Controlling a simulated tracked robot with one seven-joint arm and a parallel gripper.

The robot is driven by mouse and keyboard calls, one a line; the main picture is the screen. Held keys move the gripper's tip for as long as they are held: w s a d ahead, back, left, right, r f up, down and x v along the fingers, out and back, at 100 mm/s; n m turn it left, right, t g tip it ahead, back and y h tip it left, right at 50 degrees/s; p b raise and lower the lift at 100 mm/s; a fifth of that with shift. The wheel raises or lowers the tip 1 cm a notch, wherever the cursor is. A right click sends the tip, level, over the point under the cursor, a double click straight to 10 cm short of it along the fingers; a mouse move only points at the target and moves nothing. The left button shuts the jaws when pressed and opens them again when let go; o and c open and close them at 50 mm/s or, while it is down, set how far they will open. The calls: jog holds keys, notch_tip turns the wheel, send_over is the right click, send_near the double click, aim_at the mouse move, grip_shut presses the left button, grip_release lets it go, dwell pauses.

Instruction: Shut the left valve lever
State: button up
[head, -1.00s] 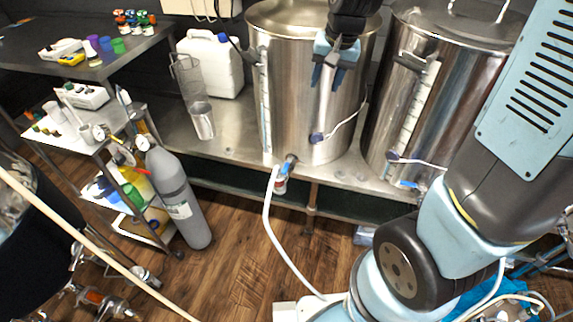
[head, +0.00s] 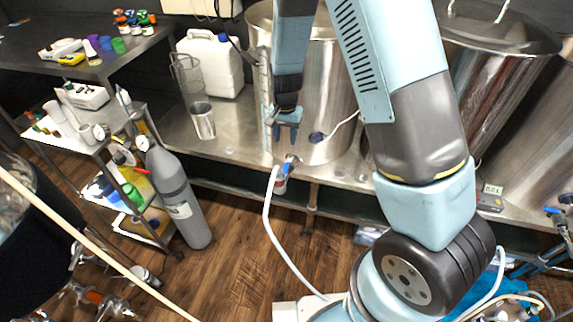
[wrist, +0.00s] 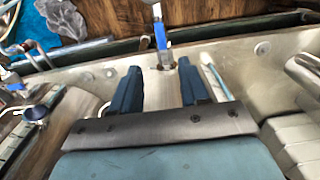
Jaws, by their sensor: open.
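The left valve lever (head: 288,167) is a small blue handle on the metal valve low at the front of the left steel kettle (head: 335,100). A white hose (head: 268,215) hangs from that valve. My gripper (head: 285,135) is open and empty, pointing down just above the valve, apart from the lever. In the wrist view the blue lever (wrist: 160,36) shows beyond and between the two blue fingers (wrist: 160,68), roughly in line with the silver valve body. My arm hides the front of the middle kettle and its valve in the head view.
A clear sight tube (head: 266,100) stands to the left. A metal cup (head: 202,121) and white jug (head: 212,65) stand left on the bench. A grey gas cylinder (head: 178,195) stands on the floor.

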aim_at(285, 168)
notch_tip(285, 168, down, 14)
jog(key=shift+r, duration=0.15)
dwell(0.5)
grip_shut()
dwell(0.3)
